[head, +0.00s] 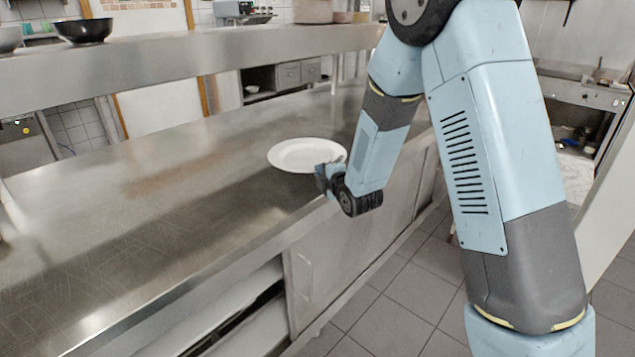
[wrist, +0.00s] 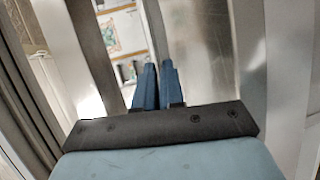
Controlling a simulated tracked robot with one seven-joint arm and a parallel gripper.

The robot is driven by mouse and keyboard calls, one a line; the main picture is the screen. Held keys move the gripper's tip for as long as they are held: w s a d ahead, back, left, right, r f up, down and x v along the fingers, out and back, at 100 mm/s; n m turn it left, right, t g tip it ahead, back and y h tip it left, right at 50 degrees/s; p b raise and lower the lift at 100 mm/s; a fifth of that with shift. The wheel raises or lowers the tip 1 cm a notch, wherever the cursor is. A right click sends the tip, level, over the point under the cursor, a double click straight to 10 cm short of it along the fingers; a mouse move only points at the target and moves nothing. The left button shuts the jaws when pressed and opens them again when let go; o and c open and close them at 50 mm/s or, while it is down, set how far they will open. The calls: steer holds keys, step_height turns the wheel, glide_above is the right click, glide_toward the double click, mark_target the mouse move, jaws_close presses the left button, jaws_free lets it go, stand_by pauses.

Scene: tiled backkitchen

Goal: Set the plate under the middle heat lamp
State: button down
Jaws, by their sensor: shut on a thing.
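The white round plate (head: 300,153) is over the steel counter in the head view, near its front edge, and looks about level. I cannot tell whether it touches the counter or is held just above it. My gripper (head: 328,172) is shut on the plate's near right rim. In the wrist view my gripper (wrist: 157,86) shows its two blue fingers close together, and I cannot make out the plate there. No heat lamp can be made out in either view.
The steel counter (head: 150,215) is bare to the left of the plate. A long steel shelf (head: 190,62) runs above it, bearing a black bowl (head: 84,31). Cupboard doors (head: 345,255) stand below the counter's front edge, with tiled floor (head: 400,290) in front.

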mark_target(319, 192)
steer(key=shift+w+a+f, duration=0.25)
steer(key=shift+w+f, duration=0.35)
steer(key=shift+f, duration=0.1)
steer(key=shift+w+a+f, duration=0.25)
steer(key=shift+f, duration=0.2)
steer(key=shift+w+f, duration=0.1)
steer(key=shift+f, duration=1.45)
steer(key=c, duration=1.5)
jaws_free()
